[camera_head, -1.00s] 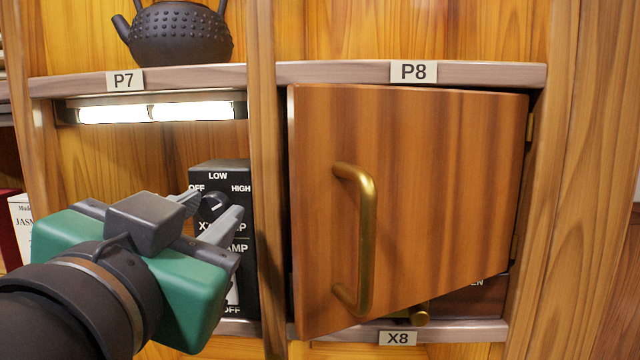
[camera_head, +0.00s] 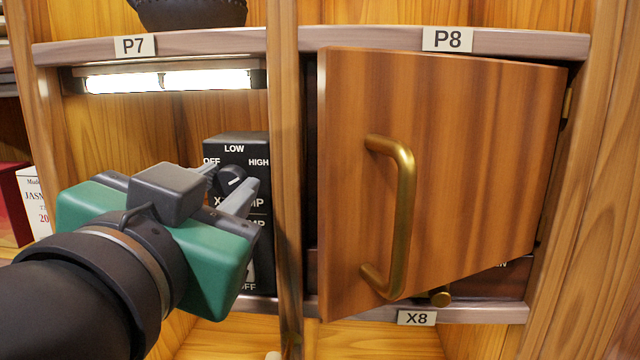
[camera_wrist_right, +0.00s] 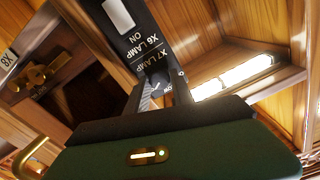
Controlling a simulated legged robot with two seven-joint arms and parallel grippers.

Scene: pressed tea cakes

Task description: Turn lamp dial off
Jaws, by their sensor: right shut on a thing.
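The lamp dial (camera_head: 231,181) is a dark round knob with a pale mark, on a black control box (camera_head: 236,143) labelled OFF, LOW and HIGH, below shelf label P7. My right gripper (camera_head: 232,177), green and grey, reaches in from the lower left with its two grey fingers shut on the dial. The fingers and gripper body partly cover the box. The mark seems to point toward the upper right, between LOW and HIGH. In the right wrist view the dial (camera_wrist_right: 158,86) sits between the fingertips. The lamp (camera_head: 168,81) under the shelf is lit. My left gripper is not in view.
A white box (camera_head: 35,200) and a red box (camera_head: 12,205) stand at the left. A dark teapot (camera_head: 192,12) is above.

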